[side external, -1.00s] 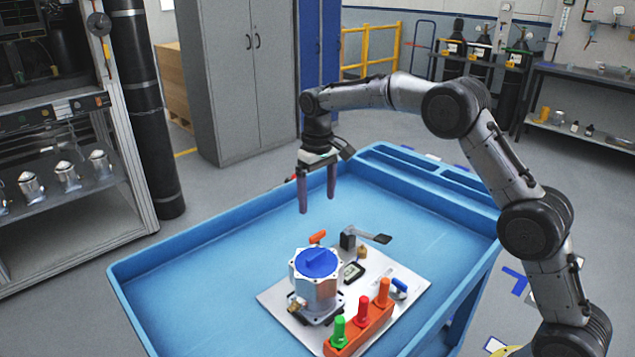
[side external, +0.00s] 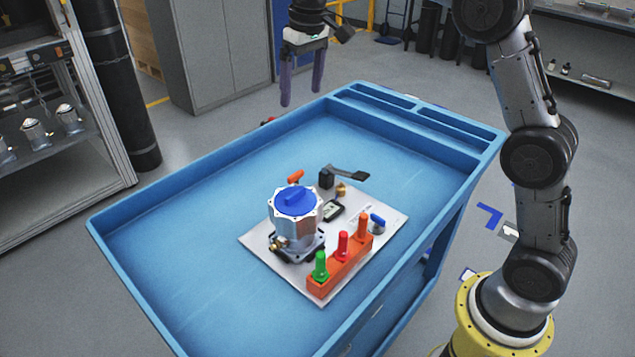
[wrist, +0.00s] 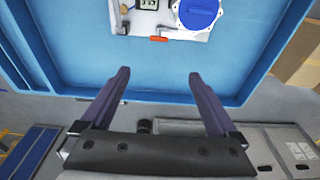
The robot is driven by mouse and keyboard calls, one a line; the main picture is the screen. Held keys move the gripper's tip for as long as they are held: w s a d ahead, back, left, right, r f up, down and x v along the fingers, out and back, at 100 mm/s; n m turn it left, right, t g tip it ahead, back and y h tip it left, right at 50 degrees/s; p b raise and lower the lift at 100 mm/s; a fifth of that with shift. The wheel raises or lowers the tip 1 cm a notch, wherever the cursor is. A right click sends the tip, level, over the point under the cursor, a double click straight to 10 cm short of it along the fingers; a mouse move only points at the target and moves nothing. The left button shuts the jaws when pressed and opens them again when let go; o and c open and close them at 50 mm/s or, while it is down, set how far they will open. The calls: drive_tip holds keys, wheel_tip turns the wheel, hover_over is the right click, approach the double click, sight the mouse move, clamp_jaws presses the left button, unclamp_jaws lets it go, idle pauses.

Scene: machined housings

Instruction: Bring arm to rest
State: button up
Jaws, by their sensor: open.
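My gripper (side external: 302,95) is open and empty. It hangs in the air near the far edge of the blue cart, with its two purple fingers pointing down. In the wrist view my gripper (wrist: 157,75) shows its fingers spread apart with nothing between them. The machined housing (side external: 297,215) with its blue round cap stands on the light plate (side external: 265,262) in the cart, well apart from my gripper. The housing's blue cap also shows at the top of the wrist view (wrist: 198,12).
The blue cart (side external: 170,270) has raised rims and much bare floor. The plate also carries an orange block (side external: 340,275) with green, red and orange pegs, and a black-handled clamp (side external: 345,175). Grey cabinets (side external: 215,50) stand behind, and a rack (side external: 60,110) stands at left.

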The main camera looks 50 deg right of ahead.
drive_tip(key=s+r+t, duration=0.1)
drive_tip(key=s+r, duration=0.3)
drive_tip(key=s, duration=0.6)
drive_tip(key=s+r+t, duration=0.2)
drive_tip(key=s+r, duration=0.2)
drive_tip(key=s, duration=0.6)
drive_tip(key=s+a+f+t, duration=0.1)
drive_tip(key=s+f, duration=1.2)
drive_tip(key=s, duration=0.1)
drive_tip(key=shift+s, duration=0.1)
